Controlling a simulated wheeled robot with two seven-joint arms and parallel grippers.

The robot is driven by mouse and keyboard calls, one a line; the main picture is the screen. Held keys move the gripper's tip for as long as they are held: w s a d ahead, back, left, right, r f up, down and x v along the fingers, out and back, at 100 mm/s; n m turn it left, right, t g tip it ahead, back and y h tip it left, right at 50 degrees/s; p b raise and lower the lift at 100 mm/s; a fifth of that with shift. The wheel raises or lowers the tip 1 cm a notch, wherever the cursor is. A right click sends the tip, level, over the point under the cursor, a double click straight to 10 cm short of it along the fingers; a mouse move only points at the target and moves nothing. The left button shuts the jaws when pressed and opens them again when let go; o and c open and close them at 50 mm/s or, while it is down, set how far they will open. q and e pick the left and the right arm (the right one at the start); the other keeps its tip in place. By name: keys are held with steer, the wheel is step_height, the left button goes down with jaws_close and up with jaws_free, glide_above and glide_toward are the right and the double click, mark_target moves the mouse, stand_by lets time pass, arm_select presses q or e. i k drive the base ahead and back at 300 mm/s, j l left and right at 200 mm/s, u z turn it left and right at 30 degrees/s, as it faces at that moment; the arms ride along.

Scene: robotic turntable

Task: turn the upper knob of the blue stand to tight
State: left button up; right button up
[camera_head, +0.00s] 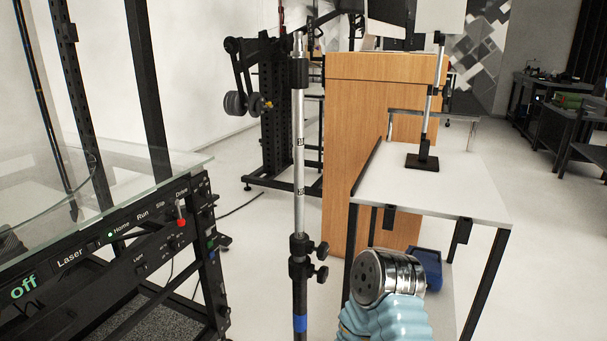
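The stand (299,160) is an upright silver pole with a black lower section and a blue band (300,323) near the bottom of the picture. Two black knobs stick out from the right side of its black collars, one above the other. The upper knob (321,248) is just above the lower knob (321,272). The picture does not show how tight either knob is. A further black clamp (299,73) sits near the top of the silver pole. Neither gripper can be made out, and nothing touches the knobs.
A black machine with a control panel (130,228) and glass top stands left. A white table (465,190) stands right, before a wooden cabinet (365,100). A chrome cylinder (372,280) on a ribbed light-blue body is close at the bottom; I cannot tell whether it is mine.

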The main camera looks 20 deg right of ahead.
mark_target(321, 252)
steer(key=k+l+u, duration=0.1)
steer(key=l, duration=0.35)
steer(key=k+l+u, duration=0.1)
steer(key=k+l, duration=0.15)
steer(key=l, duration=0.15)
steer(key=k+l+u, duration=0.1)
steer(key=l, duration=0.3)
steer(key=k+l+u, duration=0.1)
steer(key=k+l, duration=0.15)
steer(key=l, duration=0.15)
steer(key=k+l+u, duration=0.1)
steer(key=k+l, duration=0.15)
steer(key=l, duration=0.1)
